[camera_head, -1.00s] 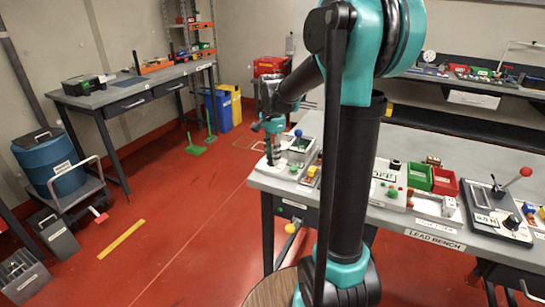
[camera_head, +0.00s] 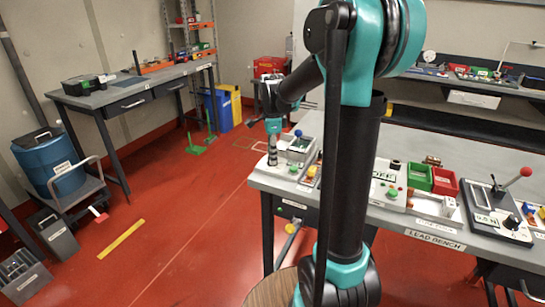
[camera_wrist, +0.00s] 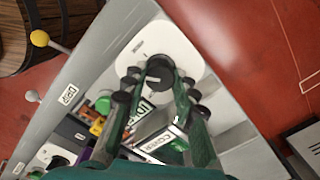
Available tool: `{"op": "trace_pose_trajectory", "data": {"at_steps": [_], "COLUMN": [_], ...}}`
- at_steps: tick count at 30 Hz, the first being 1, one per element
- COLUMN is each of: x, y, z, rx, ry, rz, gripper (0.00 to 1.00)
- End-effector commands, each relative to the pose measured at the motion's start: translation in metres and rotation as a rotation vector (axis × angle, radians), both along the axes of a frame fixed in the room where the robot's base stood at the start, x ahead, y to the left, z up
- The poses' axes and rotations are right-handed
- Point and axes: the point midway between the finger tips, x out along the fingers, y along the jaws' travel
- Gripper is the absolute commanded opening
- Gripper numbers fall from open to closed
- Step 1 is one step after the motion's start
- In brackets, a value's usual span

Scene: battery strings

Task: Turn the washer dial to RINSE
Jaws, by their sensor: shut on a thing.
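The washer dial is a dark round knob (camera_wrist: 160,76) on a pale round-cornered plate (camera_wrist: 180,45) at the corner of the bench. A light line marks the knob's face. Small print stands on the plate, too small to read. My gripper (camera_wrist: 158,72) points down at the dial, with its green fingers on either side of the knob and shut on it. In the head view my gripper (camera_head: 272,152) is over the pale plate (camera_head: 265,169) at the bench's left end. The fingertips partly hide the knob, and no RINSE mark can be made out.
A box labelled COVER (camera_wrist: 160,143) stands close to my fingers. A green button (camera_wrist: 103,104) and a label (camera_wrist: 68,95) lie to the left. A yellow ball knob (camera_wrist: 39,38) sticks out past the bench edge. Red floor is open beyond the bench.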

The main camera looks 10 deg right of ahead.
Motion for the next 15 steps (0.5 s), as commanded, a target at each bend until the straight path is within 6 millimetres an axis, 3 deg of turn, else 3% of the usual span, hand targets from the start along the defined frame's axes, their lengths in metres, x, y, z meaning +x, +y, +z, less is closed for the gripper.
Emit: {"op": "trace_pose_trajectory", "data": {"at_steps": [5,15], "x": [0.0004,0.0004], "y": [0.0,0.0], "z": [0.0002,0.0002], "rx": [0.0,0.0], "ry": [-0.001,-0.001], "rz": [-0.076,-0.455], "gripper": [0.04,0.04]}}
